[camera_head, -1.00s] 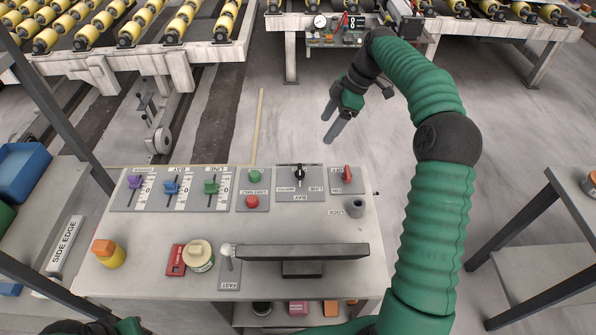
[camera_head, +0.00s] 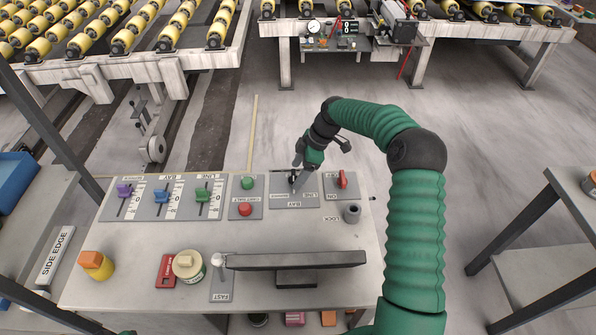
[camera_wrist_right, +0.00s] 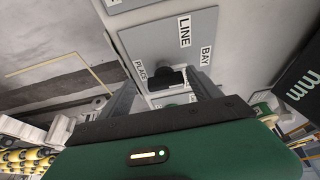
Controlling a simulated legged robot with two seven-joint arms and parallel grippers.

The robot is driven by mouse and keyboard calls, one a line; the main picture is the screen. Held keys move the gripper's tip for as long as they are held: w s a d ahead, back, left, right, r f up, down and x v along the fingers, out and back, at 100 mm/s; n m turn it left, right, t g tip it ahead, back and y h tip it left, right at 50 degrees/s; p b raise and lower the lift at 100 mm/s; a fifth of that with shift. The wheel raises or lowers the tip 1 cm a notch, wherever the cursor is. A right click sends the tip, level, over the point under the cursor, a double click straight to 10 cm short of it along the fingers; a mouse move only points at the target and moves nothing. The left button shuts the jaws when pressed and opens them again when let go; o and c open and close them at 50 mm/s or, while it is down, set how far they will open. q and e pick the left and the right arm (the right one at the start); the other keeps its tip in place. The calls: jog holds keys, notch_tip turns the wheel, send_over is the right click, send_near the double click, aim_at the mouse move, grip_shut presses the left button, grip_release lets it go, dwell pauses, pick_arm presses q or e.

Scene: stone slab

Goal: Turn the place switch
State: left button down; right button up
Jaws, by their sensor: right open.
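The place switch is a black rotary knob (camera_wrist_right: 172,77) on a grey plate (camera_head: 290,200) labelled LINE and BAY. It also shows in the head view, partly hidden by my right gripper (camera_head: 298,178). In the right wrist view, the open fingers (camera_wrist_right: 162,90) reach towards the plate, one on each side of the knob. The knob is between them, and I cannot tell whether either finger touches it. My left gripper is not in view.
A red switch (camera_head: 342,180) stands right of the plate, with a grey LOCK cylinder (camera_head: 352,212) below it. Green (camera_head: 248,183) and red (camera_head: 245,209) buttons and several sliders (camera_head: 161,195) are to the left. A dark raised bar (camera_head: 295,260) lies nearer me.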

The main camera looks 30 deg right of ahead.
jog(key=shift+a, duration=0.6)
jog(key=shift+a+r, duration=0.2)
jog(key=shift+a, duration=0.15)
jog(key=shift+c, duration=1.7)
jog(key=shift+d+f, duration=0.15)
jog(key=shift+d, duration=0.35)
jog(key=c, duration=0.7)
jog(key=shift+c, duration=1.4)
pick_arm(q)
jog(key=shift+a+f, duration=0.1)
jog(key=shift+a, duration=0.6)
pick_arm(e)
jog(key=shift+a, duration=0.1)
jog(key=shift+c, duration=0.3)
